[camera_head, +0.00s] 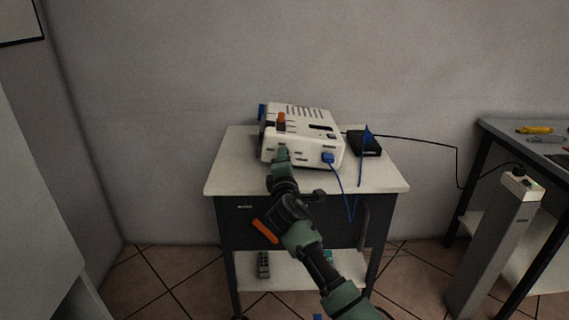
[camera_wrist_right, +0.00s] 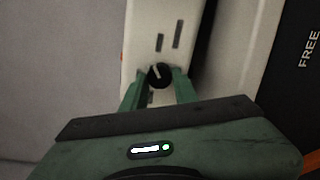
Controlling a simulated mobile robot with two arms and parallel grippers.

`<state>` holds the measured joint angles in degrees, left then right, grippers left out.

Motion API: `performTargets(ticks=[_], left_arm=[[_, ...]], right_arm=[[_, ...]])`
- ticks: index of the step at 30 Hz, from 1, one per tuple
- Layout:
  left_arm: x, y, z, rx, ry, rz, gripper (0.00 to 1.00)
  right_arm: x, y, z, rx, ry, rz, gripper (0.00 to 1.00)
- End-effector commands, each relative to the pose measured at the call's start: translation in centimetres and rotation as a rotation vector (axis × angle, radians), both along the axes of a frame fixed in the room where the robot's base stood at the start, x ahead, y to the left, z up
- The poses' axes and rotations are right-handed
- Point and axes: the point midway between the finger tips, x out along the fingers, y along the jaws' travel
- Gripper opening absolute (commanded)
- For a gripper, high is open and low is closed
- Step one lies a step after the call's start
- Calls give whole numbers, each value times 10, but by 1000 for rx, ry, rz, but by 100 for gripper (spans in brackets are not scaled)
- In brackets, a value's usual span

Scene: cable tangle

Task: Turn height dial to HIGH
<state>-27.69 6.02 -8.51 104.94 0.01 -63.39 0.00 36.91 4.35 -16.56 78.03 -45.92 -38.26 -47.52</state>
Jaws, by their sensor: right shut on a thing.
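A white device (camera_head: 300,127) stands on the small table. The dial (camera_wrist_right: 159,74) is a small black round knob on the device's near face, with a pale pointer line that points up and slightly left in the right wrist view. My right gripper (camera_head: 281,156) reaches the device from the front, and its green fingers (camera_wrist_right: 158,90) are shut on the dial from both sides. The HIGH mark cannot be read in either view. In the head view my gripper hides the dial. My left gripper is not in view.
A blue plug (camera_head: 328,158) with a blue cable sits on the device's front. A black box (camera_head: 366,144) lies to its right, with a dark cable running toward a power strip (camera_head: 519,183). The table top (camera_head: 385,177) is clear at the front right.

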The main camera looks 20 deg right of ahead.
Motion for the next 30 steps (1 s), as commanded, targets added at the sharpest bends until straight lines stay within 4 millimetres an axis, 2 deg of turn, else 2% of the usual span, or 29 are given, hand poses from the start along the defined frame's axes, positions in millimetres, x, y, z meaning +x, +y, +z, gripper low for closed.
performTargets(ticks=[1, 10, 30], left_arm=[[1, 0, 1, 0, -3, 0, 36], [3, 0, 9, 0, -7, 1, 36], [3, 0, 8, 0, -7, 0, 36]], right_arm=[[-1, 5, -20, 27, 26, 5, 0], [-1, 5, -19, 86, 9, 5, 0], [-1, 5, -20, 83, 11, 4, 0]])
